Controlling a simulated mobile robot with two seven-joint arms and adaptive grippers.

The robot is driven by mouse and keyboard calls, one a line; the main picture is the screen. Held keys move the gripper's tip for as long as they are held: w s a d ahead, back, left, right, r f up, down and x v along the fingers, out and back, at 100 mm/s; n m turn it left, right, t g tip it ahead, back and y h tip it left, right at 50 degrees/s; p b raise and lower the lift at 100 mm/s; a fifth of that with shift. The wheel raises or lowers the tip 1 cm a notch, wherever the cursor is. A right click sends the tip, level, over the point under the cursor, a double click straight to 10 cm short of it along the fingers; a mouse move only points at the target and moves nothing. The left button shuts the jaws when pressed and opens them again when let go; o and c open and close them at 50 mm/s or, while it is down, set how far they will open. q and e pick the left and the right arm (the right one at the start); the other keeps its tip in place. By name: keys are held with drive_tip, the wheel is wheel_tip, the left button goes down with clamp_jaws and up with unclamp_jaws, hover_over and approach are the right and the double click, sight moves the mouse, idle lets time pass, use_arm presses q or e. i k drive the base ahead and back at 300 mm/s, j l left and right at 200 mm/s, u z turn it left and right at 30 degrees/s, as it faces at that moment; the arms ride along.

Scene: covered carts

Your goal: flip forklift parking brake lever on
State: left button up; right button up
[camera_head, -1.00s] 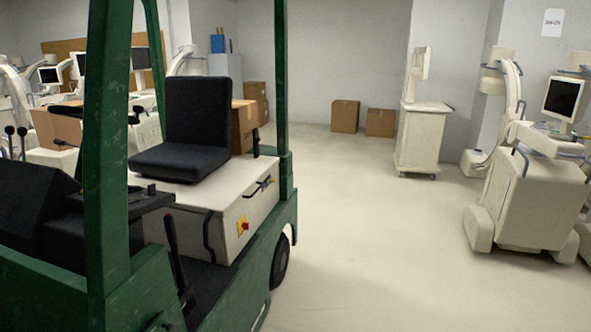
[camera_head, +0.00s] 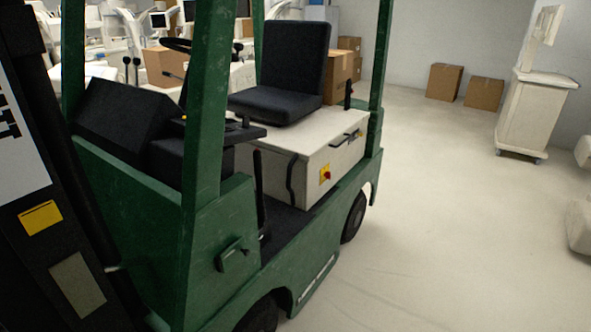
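The green forklift (camera_head: 160,225) fills the left and middle of the head view, with a black seat (camera_head: 290,75) on a white body box (camera_head: 300,145). A slim upright black lever (camera_head: 260,190) rises from the floor of the cab in front of the box; it looks like the parking brake lever. A curved black handle (camera_head: 290,180) is on the box's front face, left of a red knob on a yellow plate (camera_head: 325,174). Neither of my grippers is in view, and nothing touches the lever.
A green roof post (camera_head: 208,105) and side panel stand close in front of the lever. The dark mast (camera_head: 55,200) is at the left edge. Open floor (camera_head: 430,240) lies right of the forklift. Cardboard boxes (camera_head: 444,82) and a white cart (camera_head: 530,110) stand farther back.

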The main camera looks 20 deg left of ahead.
sight(257, 154)
drive_tip(key=i+u, duration=0.25)
drive_tip(key=u, duration=0.15)
drive_tip(key=i+u, duration=0.35)
drive_tip(key=i+l+u, duration=0.15)
drive_tip(key=u, duration=0.25)
drive_tip(key=i+l+u, duration=0.1)
drive_tip(key=i+l, duration=0.45)
drive_tip(key=i, duration=0.1)
